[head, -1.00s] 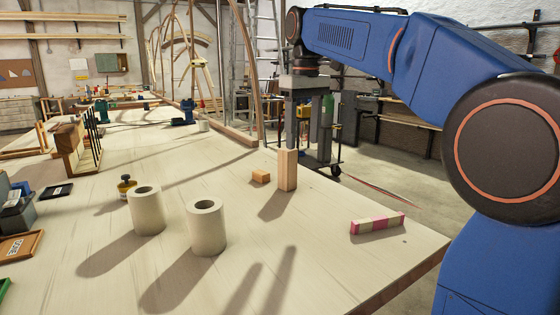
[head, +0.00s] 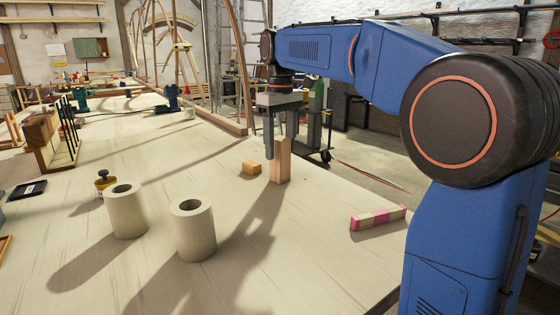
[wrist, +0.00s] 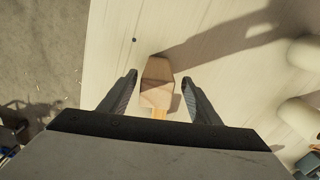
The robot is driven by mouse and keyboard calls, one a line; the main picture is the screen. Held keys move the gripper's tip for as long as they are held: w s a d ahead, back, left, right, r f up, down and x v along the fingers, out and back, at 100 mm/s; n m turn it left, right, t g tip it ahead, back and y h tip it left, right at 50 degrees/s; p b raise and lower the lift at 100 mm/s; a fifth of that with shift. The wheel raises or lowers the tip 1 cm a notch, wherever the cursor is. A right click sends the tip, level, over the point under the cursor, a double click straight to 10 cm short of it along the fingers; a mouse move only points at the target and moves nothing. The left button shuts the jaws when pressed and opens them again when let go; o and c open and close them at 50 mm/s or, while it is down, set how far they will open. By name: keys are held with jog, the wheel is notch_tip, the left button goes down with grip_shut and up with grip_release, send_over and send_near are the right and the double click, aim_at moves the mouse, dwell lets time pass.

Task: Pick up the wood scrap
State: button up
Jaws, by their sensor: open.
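An upright, pale wooden block (head: 280,164) stands on the worktable. A smaller, orange-toned wooden piece (head: 251,168) lies just to its left; I cannot tell for certain which is the wood scrap. My gripper (head: 280,146) points down over the upright block, open, its near finger overlapping the block's left side in the head view. In the wrist view the upright block (wrist: 157,82) shows between the two spread fingers (wrist: 159,80), with gaps on both sides. The orange piece (wrist: 159,113) is mostly hidden behind my gripper's body there.
A pink-and-cream striped bar (head: 378,218) lies near the table's right edge. The tabletop (head: 310,235) between is clear.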

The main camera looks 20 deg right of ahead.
aim_at(280, 166)
jog(key=shift+w+f, duration=0.2)
jog(key=shift+f, duration=1.55)
jog(key=shift+w+f, duration=0.15)
jog(key=shift+f, duration=1.55)
jog(key=c, duration=1.2)
